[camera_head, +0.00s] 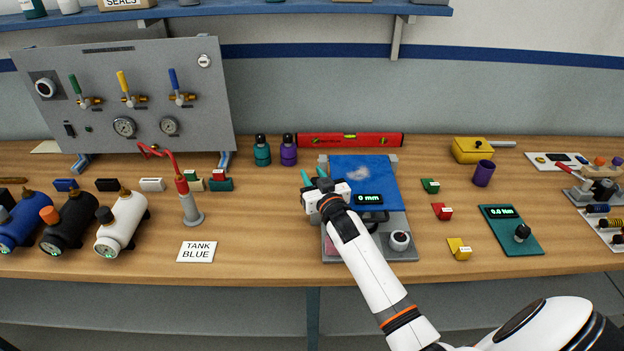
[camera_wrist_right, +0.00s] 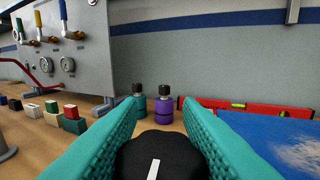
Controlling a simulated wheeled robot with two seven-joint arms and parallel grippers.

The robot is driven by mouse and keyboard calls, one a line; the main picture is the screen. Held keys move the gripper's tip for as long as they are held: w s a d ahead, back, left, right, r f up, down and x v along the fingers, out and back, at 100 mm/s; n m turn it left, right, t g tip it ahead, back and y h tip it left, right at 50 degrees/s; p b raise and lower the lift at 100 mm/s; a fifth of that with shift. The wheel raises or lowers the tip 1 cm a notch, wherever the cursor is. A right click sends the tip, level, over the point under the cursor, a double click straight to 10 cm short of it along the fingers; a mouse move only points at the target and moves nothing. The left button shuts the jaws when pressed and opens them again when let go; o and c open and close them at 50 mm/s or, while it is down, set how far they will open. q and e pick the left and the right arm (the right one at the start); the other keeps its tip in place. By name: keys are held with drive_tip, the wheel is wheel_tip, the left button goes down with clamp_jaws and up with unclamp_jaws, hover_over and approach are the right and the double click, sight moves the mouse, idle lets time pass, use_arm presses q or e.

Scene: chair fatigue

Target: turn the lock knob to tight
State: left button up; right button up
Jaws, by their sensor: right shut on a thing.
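The black knob (camera_wrist_right: 135,160) shows in the right wrist view, low between my teal fingers, with a white line on its top pointing roughly straight away. My right gripper (camera_head: 313,176) is shut on it, one finger on each side. In the head view the gripper hides the knob, at the left edge of the grey fixture (camera_head: 385,249). The fixture carries a blue pad (camera_head: 372,170) and a display (camera_head: 369,199) reading "0 mm". No tight marking is readable. My left gripper is not in view.
A red level (camera_head: 350,140) lies behind the fixture, with teal and purple bottles (camera_head: 288,150) to its left. A red-topped stand (camera_head: 190,203) and a "TANK BLUE" card (camera_head: 197,252) are on the left. Small coloured blocks (camera_head: 441,212) lie to the right.

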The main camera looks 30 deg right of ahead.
drive_tip(key=shift+m+g+h+b, duration=0.3)
drive_tip(key=shift+m+h+b, duration=0.4)
drive_tip(key=shift+h, duration=0.5)
drive_tip(key=shift+d+m+h, duration=0.15)
drive_tip(key=shift+m+h, duration=0.15)
drive_tip(key=shift+r, duration=0.1)
drive_tip(key=o, duration=1)
drive_tip(key=shift+c, duration=0.2)
drive_tip(key=shift+s, duration=0.1)
drive_tip(key=shift+s, duration=0.3)
drive_tip(key=b+v, duration=0.2)
drive_tip(key=v, duration=0.9)
drive_tip(key=shift+a, duration=0.2)
